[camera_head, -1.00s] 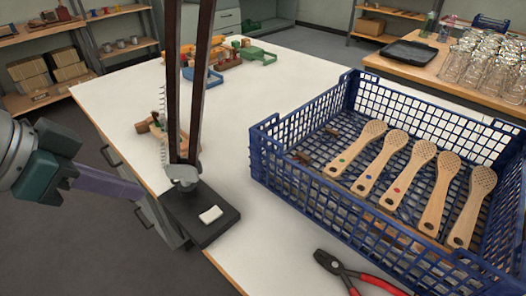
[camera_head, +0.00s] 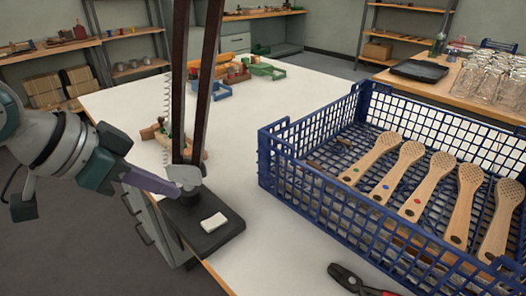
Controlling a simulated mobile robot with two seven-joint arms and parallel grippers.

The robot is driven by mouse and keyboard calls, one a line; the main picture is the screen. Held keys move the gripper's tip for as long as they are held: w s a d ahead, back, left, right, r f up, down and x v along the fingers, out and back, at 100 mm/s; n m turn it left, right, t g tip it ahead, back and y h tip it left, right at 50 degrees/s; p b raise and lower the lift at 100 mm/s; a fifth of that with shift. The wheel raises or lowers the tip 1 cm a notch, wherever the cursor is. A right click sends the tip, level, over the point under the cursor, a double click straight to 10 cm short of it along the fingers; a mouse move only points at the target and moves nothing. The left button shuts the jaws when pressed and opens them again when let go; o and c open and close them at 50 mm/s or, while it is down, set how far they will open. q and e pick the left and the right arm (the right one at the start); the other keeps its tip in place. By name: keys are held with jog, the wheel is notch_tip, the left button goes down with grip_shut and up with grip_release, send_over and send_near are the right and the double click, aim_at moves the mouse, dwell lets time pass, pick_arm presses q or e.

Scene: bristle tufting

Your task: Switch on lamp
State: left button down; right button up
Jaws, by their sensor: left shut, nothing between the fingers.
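The lamp stands at the table's near left edge. Its black base (camera_head: 225,236) carries a pale rocker-like switch (camera_head: 213,222). Two dark upright arms (camera_head: 204,100) with a spring rise from a grey joint (camera_head: 186,177) and run out of the top of the picture, so the lamp head is hidden. My left gripper (camera_head: 176,193) comes in from the left, shut and empty. Its purple fingers point right, with the tips at the back left of the base, close to the grey joint. I cannot tell whether they touch. My right gripper is not in view.
A blue crate (camera_head: 290,192) holding several wooden brush bodies (camera_head: 427,187) fills the table's right side. Pliers (camera_head: 345,280) lie at the front edge. A wooden piece (camera_head: 153,131) and small trays (camera_head: 211,90) lie behind the lamp. White tabletop (camera_head: 262,238) is clear between base and crate.

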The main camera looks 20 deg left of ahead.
pick_arm(q)
jog(key=b, duration=0.2)
send_over(206, 225)
jog(key=f, duration=0.6)
jog(key=shift+s+a, duration=0.15)
jog(key=shift+s, duration=0.1)
jog(key=f, duration=0.2)
jog(key=shift+s+f+b, duration=0.2)
jog(key=shift+f+b, duration=0.1)
jog(key=shift+b, duration=0.1)
jog(key=shift+s+a+f, duration=0.1)
jog(key=shift+a+f, duration=0.05)
jog(key=shift+f, duration=0.5)
jog(key=shift+s+f+b, duration=0.15)
jog(key=shift+f+b, duration=0.2)
jog(key=shift+f, duration=0.2)
jog(key=shift+r+p, duration=1)
